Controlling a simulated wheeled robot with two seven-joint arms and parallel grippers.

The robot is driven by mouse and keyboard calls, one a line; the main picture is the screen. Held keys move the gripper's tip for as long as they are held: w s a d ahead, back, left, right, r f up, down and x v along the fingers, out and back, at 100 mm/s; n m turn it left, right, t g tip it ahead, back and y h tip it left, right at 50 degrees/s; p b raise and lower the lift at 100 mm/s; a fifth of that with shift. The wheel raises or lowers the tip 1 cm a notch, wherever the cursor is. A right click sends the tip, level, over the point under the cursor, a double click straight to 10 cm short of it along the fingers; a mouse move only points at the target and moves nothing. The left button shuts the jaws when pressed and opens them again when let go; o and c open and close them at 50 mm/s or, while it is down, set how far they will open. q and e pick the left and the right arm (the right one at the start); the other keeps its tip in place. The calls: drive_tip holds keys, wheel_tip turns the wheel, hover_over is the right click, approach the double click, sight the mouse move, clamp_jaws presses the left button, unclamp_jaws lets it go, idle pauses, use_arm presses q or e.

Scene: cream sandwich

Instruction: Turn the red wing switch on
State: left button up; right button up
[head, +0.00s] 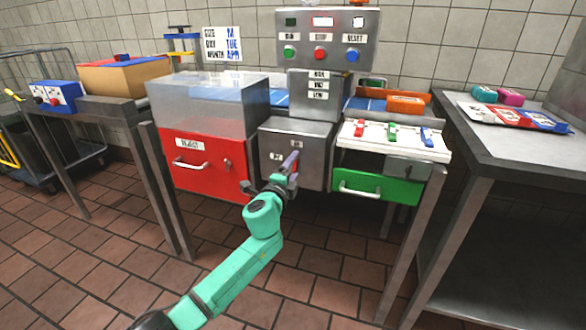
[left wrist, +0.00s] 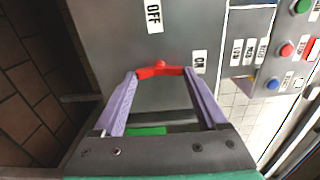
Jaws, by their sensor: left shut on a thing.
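The red wing switch (left wrist: 160,71) is on the front of a grey metal box (head: 318,142) in the middle of the bench. In the left wrist view, it spans between the purple fingertips of my left gripper (left wrist: 160,78), which is shut on its two ends. An OFF label (left wrist: 153,15) is above the switch in that view, and an ON label (left wrist: 199,62) is close to its right end. In the head view, my left gripper (head: 290,164) is at the box's front and mostly hides the switch.
A red REJECT drawer (head: 205,172) is left of the box, under a clear cover (head: 210,100). A green drawer (head: 378,188) and a white panel with coloured switches (head: 392,136) are on the right. A control panel (head: 327,38) stands above. A steel table (head: 505,150) is far right.

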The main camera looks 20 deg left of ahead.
use_arm(q)
drive_tip(key=shift+f, duration=0.15)
drive_tip(key=o, duration=1.3)
drive_tip(key=shift+s, duration=0.15)
drive_tip(key=s+p, duration=0.2)
drive_tip(key=s, duration=1.2)
drive_tip(key=shift+a, duration=0.45)
use_arm(e)
drive_tip(key=f, duration=0.1)
drive_tip(key=s+f, duration=0.1)
drive_tip(key=s+d+f, duration=0.1)
drive_tip(key=f, duration=0.1)
drive_tip(key=shift+d, duration=0.1)
use_arm(q)
drive_tip(key=shift+s, duration=0.1)
use_arm(e)
drive_tip(key=shift+s, duration=0.1)
